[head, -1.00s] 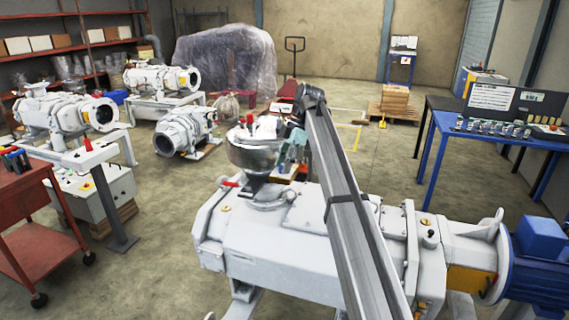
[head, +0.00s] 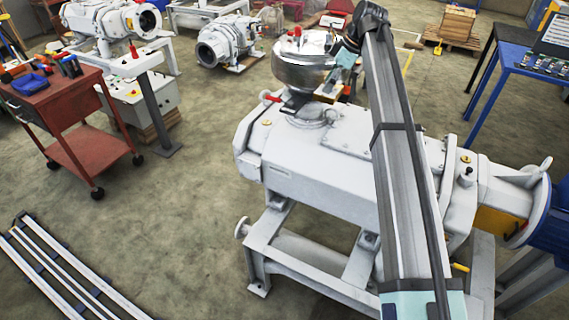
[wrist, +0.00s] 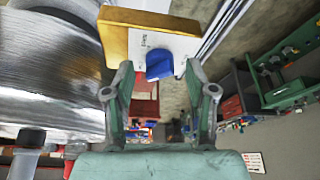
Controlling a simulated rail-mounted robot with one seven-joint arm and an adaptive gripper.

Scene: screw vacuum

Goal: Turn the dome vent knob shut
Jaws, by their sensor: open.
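A blue knob (wrist: 159,64) sits on a white plate (wrist: 180,45) with a yellow-brown edge, ahead of my gripper in the wrist view. The plate has small dark lettering by the knob. My gripper (wrist: 156,76) is open, one finger on each side of the knob in the picture; I cannot tell whether either touches it. The shiny silver dome (wrist: 45,75) fills the left of the wrist view. In the head view the dome (head: 303,72) stands on the pale grey pump (head: 320,185), with my gripper at its right side. The knob is not discernible there.
A red cart (head: 70,110) stands at the left. Metal rails (head: 65,270) lie on the floor at lower left. A blue table (head: 530,75) is at the right. Other grey pumps (head: 228,42) stand behind. The floor between is open.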

